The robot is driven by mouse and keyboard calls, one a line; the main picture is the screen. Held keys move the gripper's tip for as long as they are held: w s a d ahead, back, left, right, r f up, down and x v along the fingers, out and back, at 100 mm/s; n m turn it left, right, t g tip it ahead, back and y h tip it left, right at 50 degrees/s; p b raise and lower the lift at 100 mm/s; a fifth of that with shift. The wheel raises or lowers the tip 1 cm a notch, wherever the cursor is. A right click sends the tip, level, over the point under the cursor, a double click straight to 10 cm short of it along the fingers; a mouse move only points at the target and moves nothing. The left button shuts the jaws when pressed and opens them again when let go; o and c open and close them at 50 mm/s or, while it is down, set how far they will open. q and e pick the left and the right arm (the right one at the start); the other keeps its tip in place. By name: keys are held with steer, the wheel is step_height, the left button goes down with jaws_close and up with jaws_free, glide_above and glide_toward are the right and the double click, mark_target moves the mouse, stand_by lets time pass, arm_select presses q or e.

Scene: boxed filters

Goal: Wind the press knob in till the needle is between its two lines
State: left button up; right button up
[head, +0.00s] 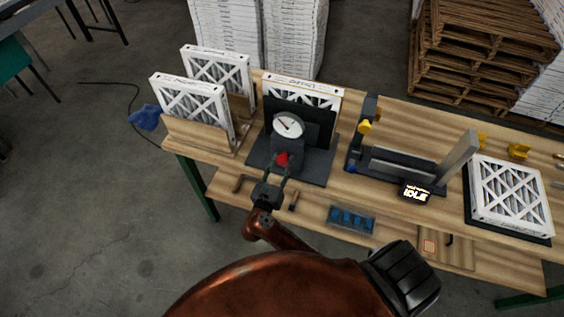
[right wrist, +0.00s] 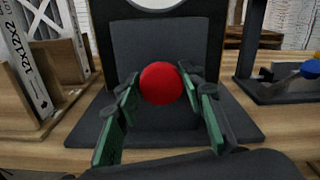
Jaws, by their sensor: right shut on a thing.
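The press is a dark upright frame on a dark base plate (head: 312,174), with a white-framed filter (head: 300,90) standing in it. A round white dial (head: 288,125) with a dark needle sits on its front. The needle leans toward the upper left; its two lines are too small to make out. The red press knob (head: 282,158) is below the dial. My right gripper (head: 279,166) is shut on the knob; in the right wrist view the red ball (right wrist: 161,83) sits between the green-padded fingers. The dial is cut off there. My left gripper is not in view.
Two filters (head: 190,104) stand in a wooden rack left of the press. A dark fixture (head: 402,168) with a lit display (head: 416,194) is to the right. Another filter (head: 510,195) lies flat at far right. A blue tray (head: 351,219) sits below, near the front.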

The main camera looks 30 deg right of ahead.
stand_by(0.7)
steer(key=o, duration=1.2)
steer(key=shift+c, duration=0.2)
steer(key=v, duration=1.2)
